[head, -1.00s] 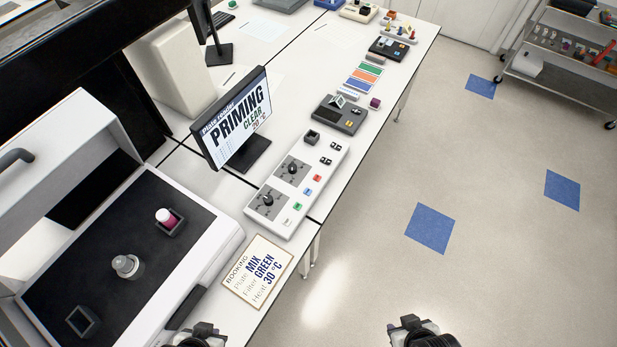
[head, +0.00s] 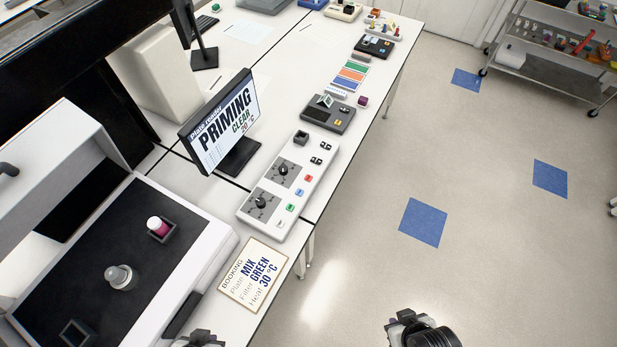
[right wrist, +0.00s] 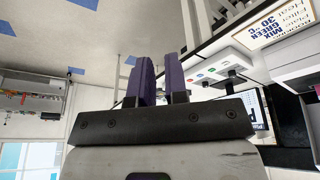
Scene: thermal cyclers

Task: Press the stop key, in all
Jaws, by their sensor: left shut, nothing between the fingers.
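The control panel (head: 287,187) lies on the bench beside the plate reader's screen (head: 222,122), which reads PRIMING, CLEAR, 20 °C. The panel has two dark knobs and small coloured keys, among them a red key (head: 309,178), a blue key (head: 299,192) and a green key (head: 290,207). Key labels are too small to read. My left gripper (head: 200,338) is at the bottom edge, mostly cut off, shut and empty, below the booking card. My right gripper (head: 408,322) is over the floor, right of the bench. The right wrist view shows its purple fingers (right wrist: 160,80) apart, nothing between them.
A booking card (head: 253,272) reading MIX, GREEN, 30 °C lies at the bench's near edge. A white machine with a dark deck (head: 95,265) stands at left. More devices line the bench farther back. A cart (head: 545,65) stands at upper right; the floor between is clear.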

